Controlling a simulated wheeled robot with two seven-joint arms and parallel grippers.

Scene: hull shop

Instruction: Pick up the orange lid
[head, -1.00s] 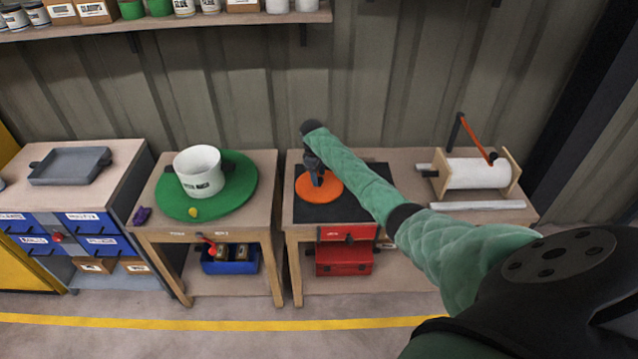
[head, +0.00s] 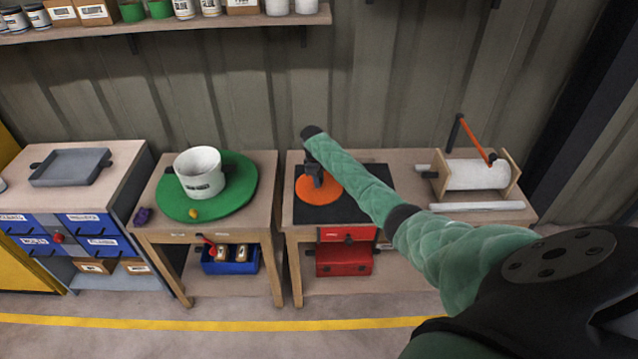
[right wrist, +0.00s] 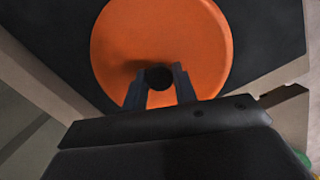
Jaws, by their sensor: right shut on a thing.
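The orange lid (head: 320,188) is a flat round disc over the black mat on the right-hand table. In the right wrist view the lid (right wrist: 160,40) fills the upper middle, with a dark round knob (right wrist: 159,77) near its lower part. My right gripper (head: 314,178) reaches down onto the lid from above. In the right wrist view my right gripper (right wrist: 160,82) has a finger on each side of the knob and is shut on it. I cannot tell whether the lid touches the mat. My left gripper is not in view.
The black mat (head: 355,208) lies on the right-hand table. A white roll on a stand (head: 475,175) is to its right. The table to the left holds a green round mat (head: 238,185) with a white pot (head: 200,180). A red toolbox (head: 343,262) sits on the lower shelf.

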